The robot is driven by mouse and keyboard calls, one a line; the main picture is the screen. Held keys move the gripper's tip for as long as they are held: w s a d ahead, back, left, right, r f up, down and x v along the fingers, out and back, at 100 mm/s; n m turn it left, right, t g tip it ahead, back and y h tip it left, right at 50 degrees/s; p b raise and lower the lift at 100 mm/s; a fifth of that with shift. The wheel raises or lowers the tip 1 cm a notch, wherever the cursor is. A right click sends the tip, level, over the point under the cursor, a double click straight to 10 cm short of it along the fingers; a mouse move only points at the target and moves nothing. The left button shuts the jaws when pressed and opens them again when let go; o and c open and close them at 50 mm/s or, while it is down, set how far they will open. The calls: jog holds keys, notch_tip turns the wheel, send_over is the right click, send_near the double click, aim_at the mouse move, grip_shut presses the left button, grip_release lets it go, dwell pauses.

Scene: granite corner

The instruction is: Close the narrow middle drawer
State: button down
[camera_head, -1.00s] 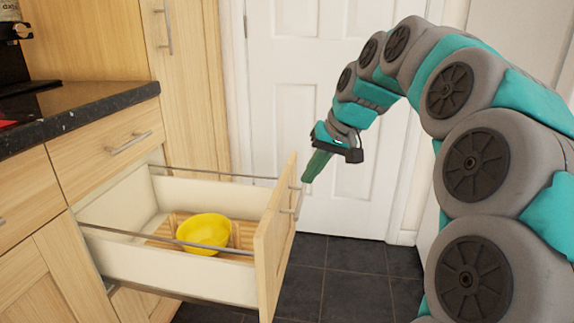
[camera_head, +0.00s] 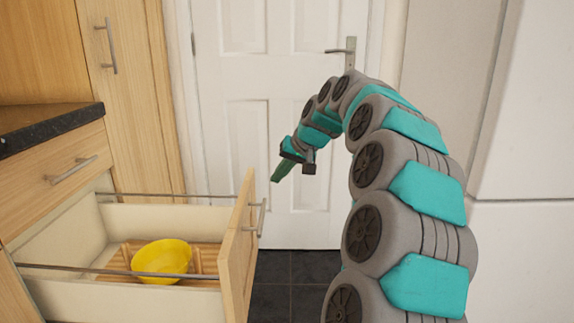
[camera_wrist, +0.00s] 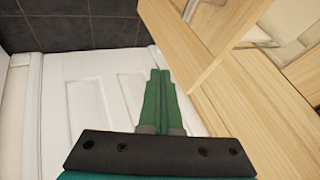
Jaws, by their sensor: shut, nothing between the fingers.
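The open drawer (camera_head: 240,245) is pulled well out from the wooden cabinet, with its pale wood front and metal bar handle facing right. A yellow bowl (camera_head: 161,260) sits inside it on a slatted wooden insert. My gripper (camera_head: 277,176) is shut and empty, in the air to the right of the drawer front's top and apart from it in the picture. In the wrist view my gripper's green fingers (camera_wrist: 158,80) are together, pointing past the drawer front (camera_wrist: 215,75), which shows at the upper right.
A closed shallow drawer (camera_head: 65,172) with a bar handle is above, under the dark granite worktop (camera_head: 50,125). A tall wooden cupboard (camera_head: 130,100) stands behind. A white door (camera_head: 260,80) is at the back. Dark tiled floor (camera_head: 290,275) is free right of the drawer front.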

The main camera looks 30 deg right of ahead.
aim_at(253, 187)
jog(key=shift+w+a+f, duration=0.25)
jog(key=shift+w+a, duration=0.5)
jog(key=shift+a, duration=0.15)
jog(key=shift+w+a+f, duration=0.2)
jog(key=shift+w+a, duration=0.55)
jog(key=shift+a, duration=0.15)
